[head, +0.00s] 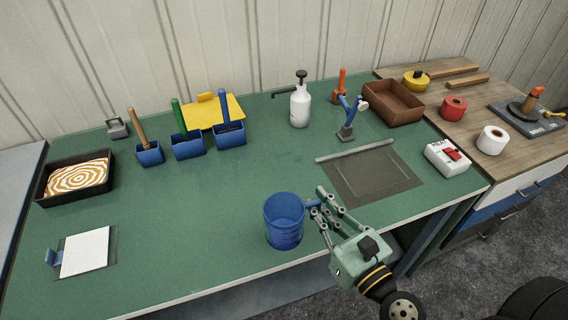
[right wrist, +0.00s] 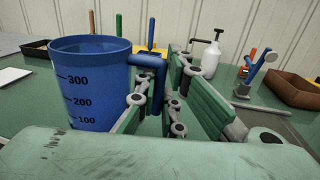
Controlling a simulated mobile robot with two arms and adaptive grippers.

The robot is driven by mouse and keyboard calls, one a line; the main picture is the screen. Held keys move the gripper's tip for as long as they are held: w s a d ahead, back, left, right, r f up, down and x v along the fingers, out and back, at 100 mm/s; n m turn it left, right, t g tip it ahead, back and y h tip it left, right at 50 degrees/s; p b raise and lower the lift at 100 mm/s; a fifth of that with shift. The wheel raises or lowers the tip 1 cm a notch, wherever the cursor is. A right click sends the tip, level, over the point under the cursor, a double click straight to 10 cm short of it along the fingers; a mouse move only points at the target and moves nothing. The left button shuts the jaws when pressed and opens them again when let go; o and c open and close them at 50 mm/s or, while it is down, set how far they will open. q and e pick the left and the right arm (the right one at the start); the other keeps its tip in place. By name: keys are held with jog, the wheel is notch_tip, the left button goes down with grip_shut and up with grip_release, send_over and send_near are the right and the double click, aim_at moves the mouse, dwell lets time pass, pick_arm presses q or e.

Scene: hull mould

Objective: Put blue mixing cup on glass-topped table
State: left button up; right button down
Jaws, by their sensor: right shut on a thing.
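The blue mixing cup (head: 284,222) is upright at the front edge of the green-topped table (head: 200,245). Whether its base touches the top I cannot tell. My right gripper (head: 318,204) is to the right of the cup and shut on its handle. The right wrist view shows the cup (right wrist: 90,85) with measuring marks and the handle (right wrist: 152,70) between the fingers of my gripper (right wrist: 158,92). No surface is clearly glass; a pale grey-blue surface (head: 14,190) shows at the far left edge. My left gripper is not in view.
A black tray (head: 75,177), several blue tubs with handles (head: 187,147), a white pump bottle (head: 300,107) and a brown tray (head: 393,102) stand on the green top. A dark mat (head: 370,175) lies right of the cup. Bare green top lies left of the cup.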

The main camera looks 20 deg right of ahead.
jog(key=w+f+b, duration=0.1)
jog(key=w+f, duration=0.2)
jog(key=w, duration=0.1)
jog(key=w+f+b, duration=0.2)
jog(key=w+f, duration=0.1)
jog(key=f, duration=0.1)
jog(key=w+a+f+b, duration=0.1)
jog(key=w+f, duration=0.3)
jog(key=shift+w, duration=0.3)
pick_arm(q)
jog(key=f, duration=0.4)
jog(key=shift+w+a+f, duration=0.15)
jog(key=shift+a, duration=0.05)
pick_arm(e)
jog(key=shift+r, duration=0.15)
jog(key=shift+a+b, duration=0.1)
jog(key=shift+b, duration=0.2)
jog(key=c, duration=1.9)
grip_release()
jog(key=shift+f, duration=0.2)
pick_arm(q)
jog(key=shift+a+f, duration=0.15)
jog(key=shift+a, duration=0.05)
pick_arm(e)
jog(key=shift+o, duration=0.2)
